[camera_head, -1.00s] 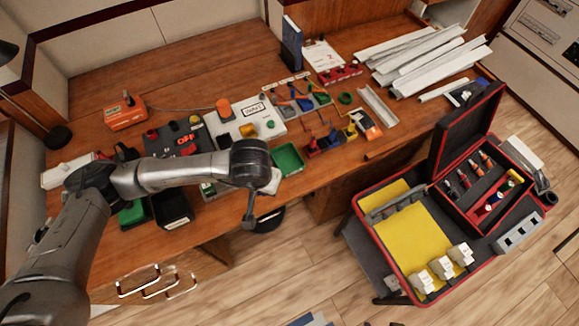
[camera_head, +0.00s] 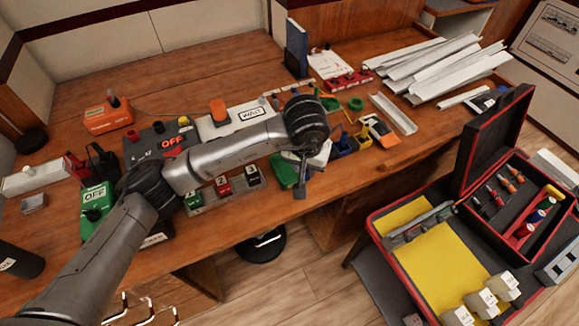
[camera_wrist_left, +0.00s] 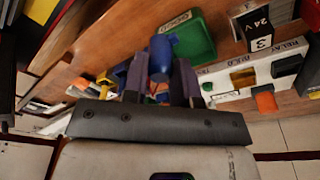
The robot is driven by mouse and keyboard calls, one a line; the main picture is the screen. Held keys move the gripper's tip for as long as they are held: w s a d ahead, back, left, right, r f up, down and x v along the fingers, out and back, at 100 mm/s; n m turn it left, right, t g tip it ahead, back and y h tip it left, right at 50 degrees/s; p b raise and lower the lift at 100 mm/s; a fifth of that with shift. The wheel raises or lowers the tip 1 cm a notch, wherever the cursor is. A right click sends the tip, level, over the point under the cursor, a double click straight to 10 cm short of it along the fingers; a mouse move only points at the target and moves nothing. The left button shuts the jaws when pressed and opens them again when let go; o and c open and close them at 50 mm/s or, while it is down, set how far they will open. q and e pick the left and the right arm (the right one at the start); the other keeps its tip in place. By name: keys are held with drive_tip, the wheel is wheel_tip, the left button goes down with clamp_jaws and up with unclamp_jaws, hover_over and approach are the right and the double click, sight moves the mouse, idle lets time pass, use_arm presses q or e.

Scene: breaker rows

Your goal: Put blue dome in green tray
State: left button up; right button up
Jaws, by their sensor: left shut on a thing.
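My left gripper (camera_head: 301,182) hangs over the front part of the bench, just right of the green tray (camera_head: 283,171). In the left wrist view, the gripper (camera_wrist_left: 160,82) is shut on the blue dome (camera_wrist_left: 160,53), which shows between the two dark fingers. The green tray (camera_wrist_left: 192,40) lies beside the dome in that view, and the dome overlaps the tray's near edge in the picture. I cannot tell the dome's height above the bench. In the head view, my wrist hides part of the tray, and I cannot make out the dome. My right gripper is not in view.
A blue bin (camera_head: 343,144) and a yellow part (camera_head: 361,138) stand right of the gripper. A white WAIT panel (camera_head: 252,115) is behind my arm, with numbered modules (camera_head: 222,186) in front. An open red-edged case (camera_head: 440,250) is at the right.

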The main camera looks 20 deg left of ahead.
use_arm(q)
drive_tip(key=w+a+f, duration=0.3)
drive_tip(key=w+a, duration=0.1)
drive_tip(key=w+a+f, duration=0.2)
drive_tip(key=w, duration=0.1)
drive_tip(key=shift+a+f+p, duration=0.3)
drive_tip(key=shift+a+f, duration=0.05)
drive_tip(key=shift+f, duration=2.05)
drive_tip(key=o, duration=0.4)
drive_tip(key=shift+f, duration=0.15)
drive_tip(key=o, duration=0.5)
wheel_tip(320, 180, up, 12)
drive_tip(key=s, duration=0.2)
